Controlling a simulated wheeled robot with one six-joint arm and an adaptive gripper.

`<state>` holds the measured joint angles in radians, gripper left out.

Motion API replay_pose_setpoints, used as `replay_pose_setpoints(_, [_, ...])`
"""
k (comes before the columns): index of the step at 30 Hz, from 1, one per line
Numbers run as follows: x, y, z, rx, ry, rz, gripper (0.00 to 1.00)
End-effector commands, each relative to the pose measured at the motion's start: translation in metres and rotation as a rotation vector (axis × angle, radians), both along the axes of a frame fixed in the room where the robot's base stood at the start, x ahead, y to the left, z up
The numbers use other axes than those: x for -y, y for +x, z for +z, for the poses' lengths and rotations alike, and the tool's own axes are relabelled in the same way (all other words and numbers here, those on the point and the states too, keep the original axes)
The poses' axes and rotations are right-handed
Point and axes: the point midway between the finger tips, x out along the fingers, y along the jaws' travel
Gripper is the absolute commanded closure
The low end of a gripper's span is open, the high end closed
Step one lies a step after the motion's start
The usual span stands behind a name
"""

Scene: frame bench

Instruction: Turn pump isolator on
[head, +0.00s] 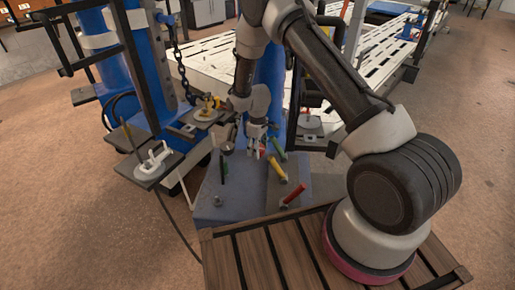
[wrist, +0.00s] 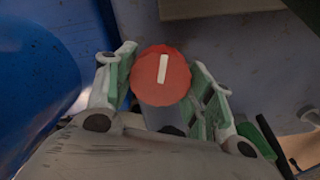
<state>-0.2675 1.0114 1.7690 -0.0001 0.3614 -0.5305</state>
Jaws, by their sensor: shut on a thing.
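In the wrist view a round red knob (wrist: 161,76) with a white bar mark sits between the two green-padded fingers of my gripper (wrist: 165,88). The white bar stands nearly upright in that view, its top leaning slightly right. The fingers close on the knob from left and right. No label shows, so I cannot tell from lettering that this is the pump isolator. In the head view my gripper (head: 256,138) reaches down over the back of the blue bench (head: 212,212); the knob is mostly hidden there by the fingers.
A plate with a white clamp (head: 155,160) is at left. A chain (head: 180,62) hangs behind. Blue columns (head: 95,55) stand at the back left.

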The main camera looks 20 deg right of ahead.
Motion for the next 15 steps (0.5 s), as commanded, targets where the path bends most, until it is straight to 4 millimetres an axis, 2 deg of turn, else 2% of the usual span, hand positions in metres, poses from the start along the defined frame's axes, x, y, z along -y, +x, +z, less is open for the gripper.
replay_pose_setpoints(6, [0.0000, 0.0006, 0.0003, 0.001, 0.001, -0.135, 0.71])
replay_pose_setpoints(14, [0.0000, 0.0006, 0.0004, 0.001, 0.001, -0.136, 0.71])
replay_pose_setpoints(15, [0.0000, 0.0006, 0.0004, 0.001, 0.001, -0.136, 0.40])
